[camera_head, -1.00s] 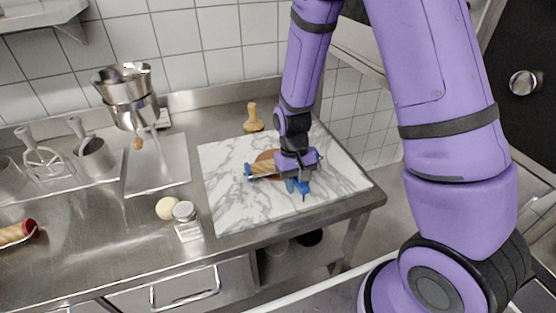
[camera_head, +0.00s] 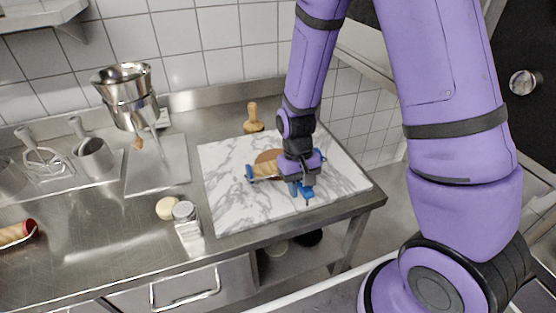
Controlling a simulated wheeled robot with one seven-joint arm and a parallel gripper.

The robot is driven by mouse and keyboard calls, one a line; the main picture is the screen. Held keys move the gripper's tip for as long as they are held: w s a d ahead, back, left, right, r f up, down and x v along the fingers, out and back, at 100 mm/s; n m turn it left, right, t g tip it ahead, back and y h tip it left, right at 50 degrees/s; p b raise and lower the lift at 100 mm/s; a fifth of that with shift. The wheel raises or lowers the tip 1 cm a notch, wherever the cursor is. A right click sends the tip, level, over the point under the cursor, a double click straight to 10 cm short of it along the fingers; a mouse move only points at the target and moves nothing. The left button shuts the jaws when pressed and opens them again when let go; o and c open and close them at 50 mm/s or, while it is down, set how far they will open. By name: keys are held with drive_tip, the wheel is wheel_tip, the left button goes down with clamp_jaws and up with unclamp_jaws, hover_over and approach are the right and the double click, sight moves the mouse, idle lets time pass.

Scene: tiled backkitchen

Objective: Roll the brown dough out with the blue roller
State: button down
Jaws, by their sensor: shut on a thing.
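The blue roller (camera_head: 265,171), a wooden cylinder with blue ends, lies across the marble board (camera_head: 228,201). The brown dough (camera_head: 268,156) is a flat round piece on the board. Its far part shows behind the roller, and the rest is hidden by the roller and my gripper. My gripper (camera_head: 303,190) points down over the right part of the roller and is shut on it. The exact grip is partly hidden by the gripper itself.
A wooden stamp-like tool (camera_head: 253,118) stands behind the board. A pale dough ball (camera_head: 167,208) and a glass shaker (camera_head: 186,217) stand left of the board. A red-ended roller (camera_head: 16,233) lies far left. A metal funnel (camera_head: 128,92) stands over a tray (camera_head: 157,172).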

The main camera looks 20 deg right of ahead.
drive_tip(key=shift+s+v, duration=0.25)
drive_tip(key=shift+v, duration=0.85)
drive_tip(key=shift+s+v, duration=0.3)
drive_tip(key=shift+v, duration=0.8)
drive_tip(key=shift+s+v, duration=0.25)
drive_tip(key=shift+v, duration=0.85)
drive_tip(key=shift+r, duration=0.15)
